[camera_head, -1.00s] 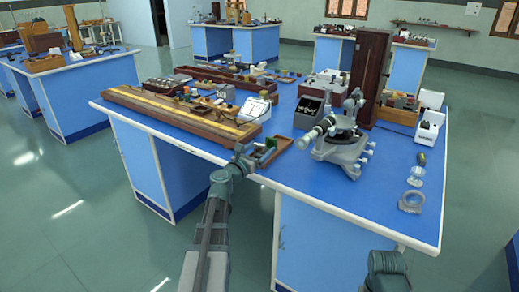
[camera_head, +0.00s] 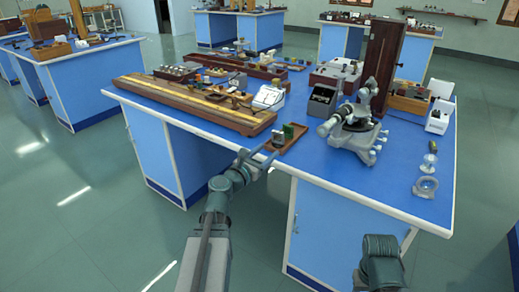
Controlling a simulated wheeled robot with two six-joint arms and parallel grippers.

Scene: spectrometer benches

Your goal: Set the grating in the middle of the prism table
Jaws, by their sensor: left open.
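The spectrometer (camera_head: 352,142) stands on the right part of the blue bench, with its telescope pointing toward the front left. Its small round prism table (camera_head: 358,124) is at the middle of the instrument; I cannot make out anything on it. A shallow wooden tray (camera_head: 294,142) lies left of the spectrometer near the bench's front edge. A small upright green piece (camera_head: 288,131), possibly the grating, and a dark piece (camera_head: 278,138) stand in it. My left gripper (camera_head: 265,158) is open and empty, at the front edge just left of and below the tray. My right gripper is out of view.
A long wooden rail (camera_head: 190,105) lies left of the tray. A dark box (camera_head: 321,100) and a tall wooden case (camera_head: 382,68) stand behind the spectrometer.

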